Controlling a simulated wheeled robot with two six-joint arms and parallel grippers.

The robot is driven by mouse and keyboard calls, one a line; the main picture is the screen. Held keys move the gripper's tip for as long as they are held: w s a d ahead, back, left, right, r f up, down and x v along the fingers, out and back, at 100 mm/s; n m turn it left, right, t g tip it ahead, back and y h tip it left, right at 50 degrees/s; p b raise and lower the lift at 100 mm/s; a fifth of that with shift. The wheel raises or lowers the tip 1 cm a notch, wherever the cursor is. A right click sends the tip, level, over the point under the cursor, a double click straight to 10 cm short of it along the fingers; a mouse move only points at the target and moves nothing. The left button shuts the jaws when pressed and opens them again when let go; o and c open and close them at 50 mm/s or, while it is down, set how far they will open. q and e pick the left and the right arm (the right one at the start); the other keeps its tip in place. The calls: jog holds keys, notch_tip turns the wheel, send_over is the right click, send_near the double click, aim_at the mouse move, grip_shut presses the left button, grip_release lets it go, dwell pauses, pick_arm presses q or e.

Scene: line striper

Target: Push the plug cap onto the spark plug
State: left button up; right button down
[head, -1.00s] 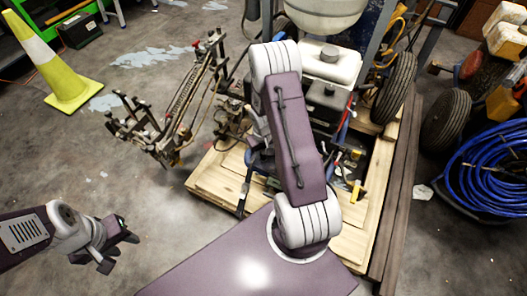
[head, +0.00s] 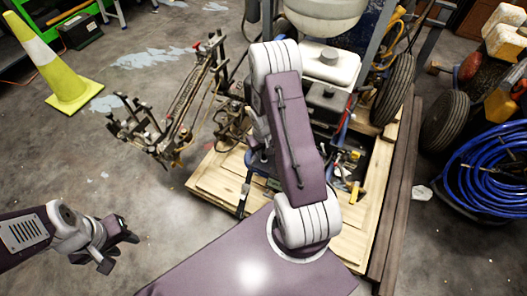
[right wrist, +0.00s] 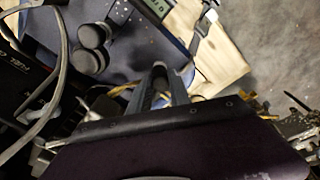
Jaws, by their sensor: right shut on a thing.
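My right gripper (right wrist: 163,88) shows in the right wrist view, with its two grey fingers close together on a small dark piece (right wrist: 160,82), which looks like the plug cap. Little of that piece shows between the fingers. In the head view my right arm hides this gripper and whatever is in front of it. The spark plug cannot be made out in either view, so I cannot tell whether the cap touches it. The engine (head: 322,95) of the striper is partly behind my right arm. My left gripper (head: 122,252) is open and empty above the floor at the lower left.
The striper stands on a wooden pallet (head: 214,183). A yellow cone (head: 60,75) and a blue hose coil (head: 490,165) stand apart.

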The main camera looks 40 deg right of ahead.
jog(key=shift+r, duration=0.1)
jog(key=shift+s+a+r+p, duration=0.1)
jog(key=shift+r+p, duration=0.7)
jog(key=shift+r, duration=0.2)
jog(key=shift+s+a+r+p, duration=0.1)
jog(key=shift+r+p, duration=0.7)
jog(key=shift+r, duration=0.15)
